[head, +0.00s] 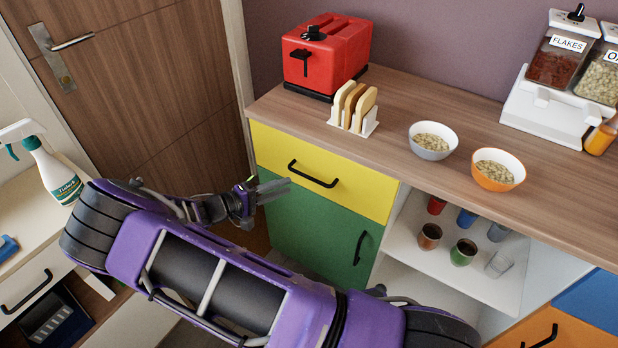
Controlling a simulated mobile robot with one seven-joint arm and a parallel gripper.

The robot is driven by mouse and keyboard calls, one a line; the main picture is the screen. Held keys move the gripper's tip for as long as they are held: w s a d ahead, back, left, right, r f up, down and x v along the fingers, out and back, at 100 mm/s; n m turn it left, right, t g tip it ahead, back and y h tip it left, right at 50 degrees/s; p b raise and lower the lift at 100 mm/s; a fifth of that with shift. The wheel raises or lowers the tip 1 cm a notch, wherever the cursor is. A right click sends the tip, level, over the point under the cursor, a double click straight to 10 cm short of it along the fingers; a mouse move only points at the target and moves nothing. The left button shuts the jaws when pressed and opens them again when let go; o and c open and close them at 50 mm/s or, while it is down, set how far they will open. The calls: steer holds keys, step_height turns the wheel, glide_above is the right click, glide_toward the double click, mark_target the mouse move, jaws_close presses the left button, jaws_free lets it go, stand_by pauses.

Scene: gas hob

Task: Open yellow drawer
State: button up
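The yellow drawer (360,192) is shut, its front flush under the wooden counter above a green door (310,232). Its black bar handle (313,174) is in full view and free. My gripper (288,188) is to the left of the handle and a little lower, in front of the lower edge of the drawer. Its two fingers point right, toward the handle, with a narrow gap between them. It looks open and empty. I cannot tell its exact distance from the drawer front.
On the counter (390,110) stand a red toaster (340,50), a toast rack (352,110), two bowls and cereal dispensers. Open shelves (455,262) with several cups are to the right. A spray bottle (52,172) stands on the left counter. A brown door (140,90) is behind my arm.

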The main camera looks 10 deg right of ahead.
mark_target(309, 176)
steer(key=x, duration=0.9)
steer(key=shift+w+d, duration=0.1)
steer(key=shift+d, duration=0.05)
jaws_close()
stand_by(1.0)
